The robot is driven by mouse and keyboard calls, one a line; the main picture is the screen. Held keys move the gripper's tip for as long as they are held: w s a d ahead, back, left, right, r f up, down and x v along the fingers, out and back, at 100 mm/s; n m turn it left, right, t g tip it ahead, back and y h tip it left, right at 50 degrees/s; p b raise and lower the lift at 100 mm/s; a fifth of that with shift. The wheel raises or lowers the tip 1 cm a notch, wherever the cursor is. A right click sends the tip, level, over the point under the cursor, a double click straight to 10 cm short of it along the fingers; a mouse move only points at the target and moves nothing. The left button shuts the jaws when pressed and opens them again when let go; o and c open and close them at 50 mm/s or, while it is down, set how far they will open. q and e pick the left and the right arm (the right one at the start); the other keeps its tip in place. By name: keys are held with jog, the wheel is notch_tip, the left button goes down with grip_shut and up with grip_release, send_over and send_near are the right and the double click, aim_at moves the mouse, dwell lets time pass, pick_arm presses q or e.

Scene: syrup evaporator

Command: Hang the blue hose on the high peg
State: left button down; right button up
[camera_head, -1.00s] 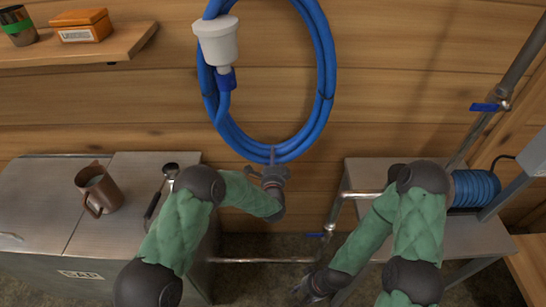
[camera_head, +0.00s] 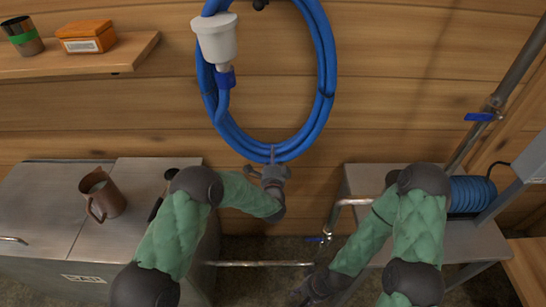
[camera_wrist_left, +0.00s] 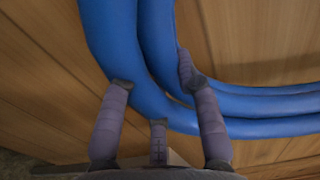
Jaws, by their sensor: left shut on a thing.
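The blue hose (camera_head: 327,75) is a large upright coil in front of the plank wall, with its top cut off by the frame. A white funnel-shaped fitting (camera_head: 215,40) with a blue collar is on its left side. My left gripper (camera_head: 271,165) is shut on the coil's bottom; in the left wrist view its fingers (camera_wrist_left: 155,88) straddle the blue strands (camera_wrist_left: 160,60). A dark knob, perhaps the peg (camera_head: 260,4), shows at the top edge inside the loop; whether the hose touches it is hidden. My right gripper (camera_head: 310,290) hangs low and empty; its jaws are unclear.
A shelf (camera_head: 110,62) at upper left holds a tin (camera_head: 22,38) and an orange box (camera_head: 86,38). Below it, a metal cabinet (camera_head: 45,215) carries a brown mug (camera_head: 103,195). A metal stand with another blue coil (camera_head: 472,194) and pipes (camera_head: 505,90) is at right.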

pick_arm(q)
jog(key=shift+r, duration=0.3)
jog(key=s+p, duration=0.4)
jog(key=s, duration=1.6)
jog(key=shift+p, duration=0.35)
dwell(1.8)
jog(key=shift+f, duration=0.1)
notch_tip(320, 180, up, 30)
jog(key=p, duration=2.3)
jog(key=shift+s, duration=0.25)
jog(key=shift+d, duration=0.1)
